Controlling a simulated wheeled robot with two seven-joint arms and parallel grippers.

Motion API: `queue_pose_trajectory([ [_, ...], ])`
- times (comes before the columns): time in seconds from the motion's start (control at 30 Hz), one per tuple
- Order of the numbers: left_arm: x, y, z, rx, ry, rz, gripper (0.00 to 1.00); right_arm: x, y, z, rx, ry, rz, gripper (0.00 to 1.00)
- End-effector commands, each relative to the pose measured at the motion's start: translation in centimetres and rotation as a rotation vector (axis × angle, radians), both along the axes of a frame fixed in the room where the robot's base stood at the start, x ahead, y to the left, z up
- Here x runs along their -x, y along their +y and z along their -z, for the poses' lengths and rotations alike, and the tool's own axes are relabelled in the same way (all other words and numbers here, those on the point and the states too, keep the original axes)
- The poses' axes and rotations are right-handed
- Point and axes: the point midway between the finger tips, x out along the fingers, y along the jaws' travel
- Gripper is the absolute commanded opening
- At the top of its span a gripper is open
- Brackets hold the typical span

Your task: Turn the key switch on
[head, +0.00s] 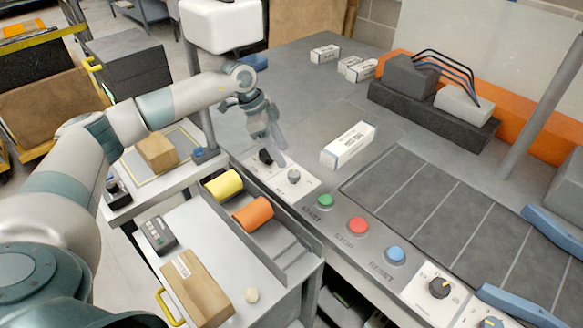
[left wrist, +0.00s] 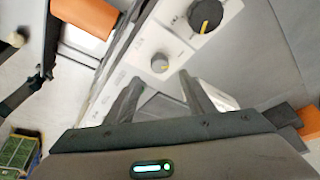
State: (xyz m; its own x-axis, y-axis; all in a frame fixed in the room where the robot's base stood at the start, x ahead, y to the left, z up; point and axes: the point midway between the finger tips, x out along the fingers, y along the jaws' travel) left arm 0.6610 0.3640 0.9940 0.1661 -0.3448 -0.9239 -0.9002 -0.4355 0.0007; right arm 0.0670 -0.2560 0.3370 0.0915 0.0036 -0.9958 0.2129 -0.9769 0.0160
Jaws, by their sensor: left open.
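A small silver round switch (head: 294,176), apparently the key switch, sits on a white panel (head: 309,185) at the bench's near edge. The panel labels are too small to read. My left gripper (head: 272,139) is open and empty above the panel, close to the black knob; its fingers (left wrist: 161,86) point toward the silver switch without visible contact. My right gripper is out of view.
Green (head: 325,201), red (head: 358,227) and blue (head: 396,255) buttons line the bench edge, with another black-knob panel (head: 437,290) farther right. A white box (head: 348,145) lies behind the switch. Yellow (head: 223,184) and orange (head: 253,213) rolls lie in a left-hand tray.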

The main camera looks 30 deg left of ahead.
Motion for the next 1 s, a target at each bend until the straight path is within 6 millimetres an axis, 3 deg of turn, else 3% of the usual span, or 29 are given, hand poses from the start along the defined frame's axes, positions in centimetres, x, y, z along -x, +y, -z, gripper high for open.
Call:
queue_pose_trajectory([
  [0.5,-1.2,-2.7,7.0,0.001,0.002,0.000,0.49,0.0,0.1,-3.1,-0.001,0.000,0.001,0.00],
  [0.97,-1.4,-3.0,8.0,0.000,0.000,0.001,0.49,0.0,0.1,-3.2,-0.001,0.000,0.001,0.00],
  [1.0,-1.4,-3.0,8.0,0.000,0.000,0.001,0.42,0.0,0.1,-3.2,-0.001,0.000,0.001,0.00],
])
